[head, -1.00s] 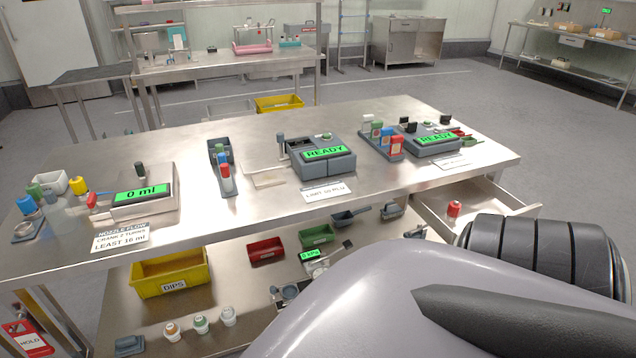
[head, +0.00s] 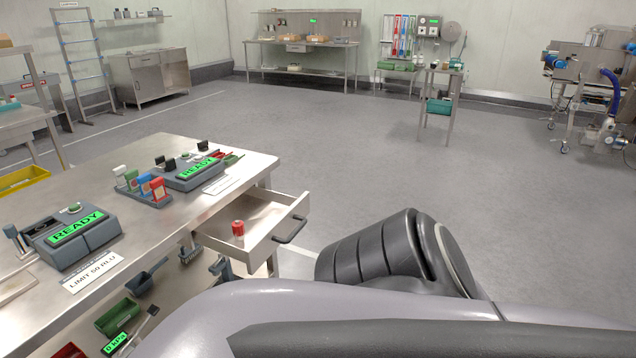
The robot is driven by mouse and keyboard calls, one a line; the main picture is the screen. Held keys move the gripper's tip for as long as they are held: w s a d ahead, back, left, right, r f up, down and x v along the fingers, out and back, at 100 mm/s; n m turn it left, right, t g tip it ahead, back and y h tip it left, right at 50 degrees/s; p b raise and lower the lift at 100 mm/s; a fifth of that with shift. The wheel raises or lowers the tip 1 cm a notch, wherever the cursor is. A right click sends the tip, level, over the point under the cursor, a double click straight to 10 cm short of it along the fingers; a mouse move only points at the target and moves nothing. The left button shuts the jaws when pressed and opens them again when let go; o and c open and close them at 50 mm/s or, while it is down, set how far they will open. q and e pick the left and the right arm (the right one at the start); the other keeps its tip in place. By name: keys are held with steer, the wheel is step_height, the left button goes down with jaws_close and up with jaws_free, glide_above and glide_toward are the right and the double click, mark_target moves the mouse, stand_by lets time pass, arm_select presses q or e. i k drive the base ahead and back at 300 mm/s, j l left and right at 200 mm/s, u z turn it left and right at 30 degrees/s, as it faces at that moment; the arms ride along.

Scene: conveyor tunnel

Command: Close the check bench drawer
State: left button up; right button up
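The check bench (head: 135,222) is a steel table at the left of the head view. Its drawer (head: 268,242) is pulled out at the bench's right end, with a dark bar handle (head: 291,230) on its front. A small red object (head: 238,229) stands inside the drawer. A large part of my own arm fills the bottom of the view, close to the drawer front; I cannot tell whether it touches. Neither gripper's fingers show.
On the bench stand two devices with green READY screens, one nearer (head: 76,228) and one farther (head: 196,169), and a rack of coloured bottles (head: 143,186). A lower shelf holds a green bin (head: 118,317). The floor (head: 400,165) beyond the drawer is clear.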

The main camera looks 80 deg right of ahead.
mark_target(268, 217)
steer(key=i+z, duration=0.1)
steer(key=z, duration=1.15)
steer(key=j+z, duration=0.15)
steer(key=z, duration=0.2)
steer(key=j+z, duration=0.15)
steer(key=z, duration=0.25)
steer(key=j+z, duration=0.15)
steer(key=z, duration=0.2)
steer(key=j+z, duration=0.7)
